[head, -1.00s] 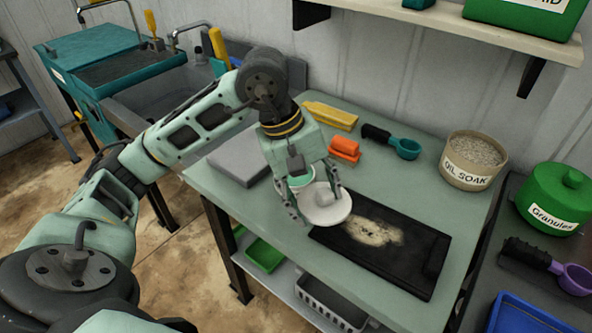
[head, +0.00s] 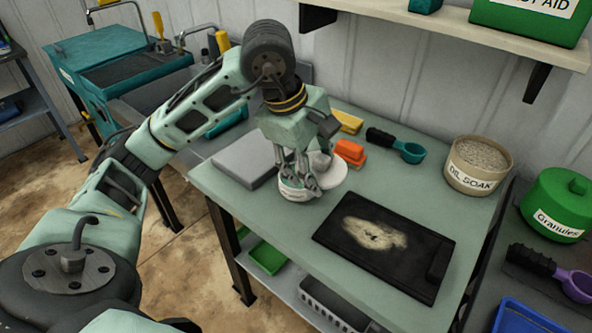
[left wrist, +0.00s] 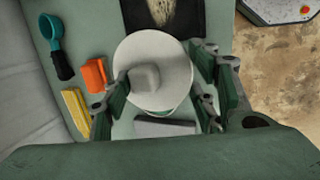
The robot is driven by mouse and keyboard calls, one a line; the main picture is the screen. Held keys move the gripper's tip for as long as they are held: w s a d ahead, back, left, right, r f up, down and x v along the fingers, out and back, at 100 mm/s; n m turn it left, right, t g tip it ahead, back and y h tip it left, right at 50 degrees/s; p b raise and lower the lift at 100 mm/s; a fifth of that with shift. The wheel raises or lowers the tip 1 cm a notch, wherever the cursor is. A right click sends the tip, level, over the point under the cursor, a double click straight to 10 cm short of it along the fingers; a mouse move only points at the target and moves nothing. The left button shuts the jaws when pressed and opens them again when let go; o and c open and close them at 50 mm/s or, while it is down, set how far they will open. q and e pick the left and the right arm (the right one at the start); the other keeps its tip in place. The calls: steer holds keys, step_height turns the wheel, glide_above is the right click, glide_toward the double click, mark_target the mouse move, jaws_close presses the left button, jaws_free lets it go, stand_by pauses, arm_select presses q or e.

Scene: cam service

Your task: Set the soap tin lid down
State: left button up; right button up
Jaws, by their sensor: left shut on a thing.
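The soap tin lid is a pale round disc (head: 332,179) with a grey block-like knob, also seen in the left wrist view (left wrist: 170,54). My left gripper (head: 303,180) points down over the bench and is shut on the lid's knob; its fingers show on both sides of the knob in the left wrist view (left wrist: 155,79). A small white tin with a label (head: 294,193) stands on the bench under the gripper, partly hidden by fingers and lid. The lid overlaps the tin's right side in the head view; I cannot tell whether they touch. My right gripper is out of view.
A black tray with a pale powdery patch (head: 330,232) lies right of the lid. An orange brush or block (head: 350,152), a yellow one (head: 349,122) and a teal scoop (head: 410,152) lie behind. A grey slab (head: 240,160) is left; the OIL SOAK tub (head: 470,180) is right.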

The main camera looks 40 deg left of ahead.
arm_select(q)
steer(key=w+a+f, duration=0.1)
steer(key=a+f, duration=0.1)
steer(key=w+a+f+p, duration=0.1)
steer(key=w+a, duration=0.1)
steer(key=a, duration=0.1)
steer(key=w+a+f, duration=0.1)
steer(key=a+f, duration=0.1)
steer(key=a, duration=0.1)
steer(key=shift+w+a+f+p, duration=0.1)
steer(key=shift+w+f+p, duration=0.2)
steer(key=shift+w, duration=0.05)
step_height(320, 180, down, 4)
steer(key=shift+a+r+p, duration=0.1)
steer(key=shift+r+p, duration=0.15)
steer(key=shift+p, duration=0.25)
steer(key=shift+f, duration=0.1)
steer(key=shift+f, duration=0.1)
steer(key=shift+f+b, duration=0.15)
steer(key=shift+b, duration=0.2)
steer(key=o, duration=1.1)
steer(key=shift+o, duration=0.2)
